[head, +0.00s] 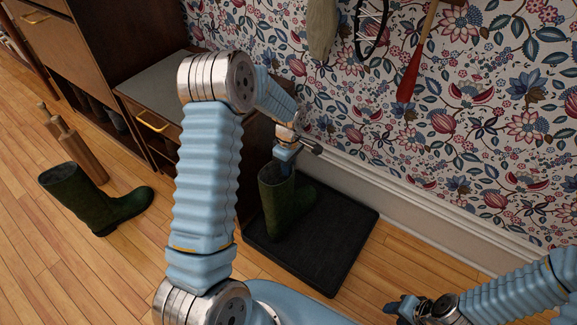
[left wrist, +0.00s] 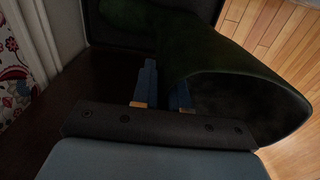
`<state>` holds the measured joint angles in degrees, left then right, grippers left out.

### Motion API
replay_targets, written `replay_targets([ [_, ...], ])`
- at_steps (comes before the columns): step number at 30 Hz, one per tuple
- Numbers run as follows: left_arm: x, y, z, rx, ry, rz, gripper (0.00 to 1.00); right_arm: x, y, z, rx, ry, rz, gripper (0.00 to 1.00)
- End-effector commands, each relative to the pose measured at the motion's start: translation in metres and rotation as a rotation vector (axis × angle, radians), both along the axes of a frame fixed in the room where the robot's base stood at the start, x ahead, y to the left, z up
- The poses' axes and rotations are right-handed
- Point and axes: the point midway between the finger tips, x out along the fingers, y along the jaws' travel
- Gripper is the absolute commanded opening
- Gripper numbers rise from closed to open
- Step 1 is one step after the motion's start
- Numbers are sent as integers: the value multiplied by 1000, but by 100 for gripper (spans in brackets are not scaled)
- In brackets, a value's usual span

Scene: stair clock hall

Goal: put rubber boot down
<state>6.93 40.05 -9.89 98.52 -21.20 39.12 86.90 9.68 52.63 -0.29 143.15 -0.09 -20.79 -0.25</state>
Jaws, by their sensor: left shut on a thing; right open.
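A dark green rubber boot (head: 274,205) stands upright over the black boot tray (head: 335,262) by the wall in the head view; I cannot tell whether its sole touches the tray. My left gripper (head: 284,160) is shut on the rim of this boot's shaft. In the left wrist view the boot (left wrist: 240,88) fills the upper right, its wide opening facing the camera, with the left gripper's blue fingers (left wrist: 162,88) at its rim. A second green boot (head: 95,200) stands on the wooden floor at the left. My right gripper (head: 405,308) is open and empty at the bottom right.
A dark wooden cabinet with a bench top (head: 150,88) stands left of the tray. A flowered wall with a white skirting board (head: 430,222) bounds the tray behind. The tray's right part is bare.

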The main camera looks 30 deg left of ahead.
Motion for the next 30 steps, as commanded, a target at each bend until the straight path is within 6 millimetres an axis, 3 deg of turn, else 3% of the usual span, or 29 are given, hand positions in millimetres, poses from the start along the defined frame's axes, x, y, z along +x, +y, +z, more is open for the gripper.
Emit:
replay_targets([
  [9, 1, 0, -2, 1, -3, 0, 0, 0, 0, -3, 0, 0, 0, 43],
  [10, 0, 0, -3, 0, -1, 0, 15, 0, 0, -3, 0, 0, 0, 43],
  [15, 0, 0, -2, 0, -1, 0, 39, 0, 0, -2, 0, 0, 0, 43],
  [26, 1, 0, 6, 1, -3, 0, 39, 0, 0, 2, 0, 0, 0, 43],
  [30, 1, 0, 31, 0, -6, 0, 39, 0, 1, 4, 1, 0, 1, 43],
])
